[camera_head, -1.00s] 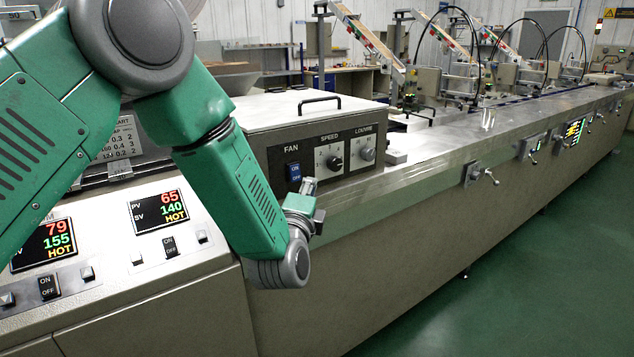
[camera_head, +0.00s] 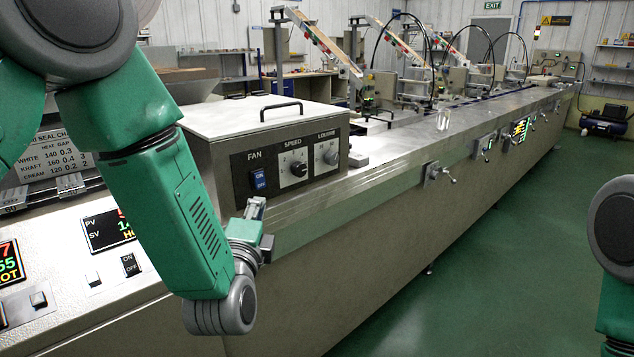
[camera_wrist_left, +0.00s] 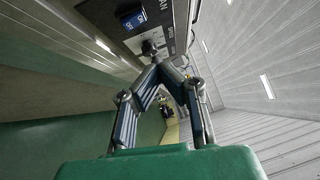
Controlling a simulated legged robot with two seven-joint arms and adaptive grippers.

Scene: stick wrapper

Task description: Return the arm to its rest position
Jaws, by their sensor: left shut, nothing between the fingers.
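My left arm comes in from the left in the head view, in front of the machine. My left gripper (camera_head: 256,208) is at its end, pointing up and away, just before the front of the grey control box (camera_head: 300,165). In the left wrist view the left gripper (camera_wrist_left: 158,62) has its fingertips together with nothing between them. The blue FAN switch (camera_wrist_left: 132,18) and a dark knob show beyond the fingertips there; I cannot tell a touch. Part of my right arm shows at the right edge of the head view; its gripper is out of view.
The long wrapping machine (camera_head: 400,205) runs from the lower left to the far right, with small levers (camera_head: 437,174) along its front. Slanted stick feeders (camera_head: 318,42) stand behind it. The green floor (camera_head: 510,270) at the right is clear.

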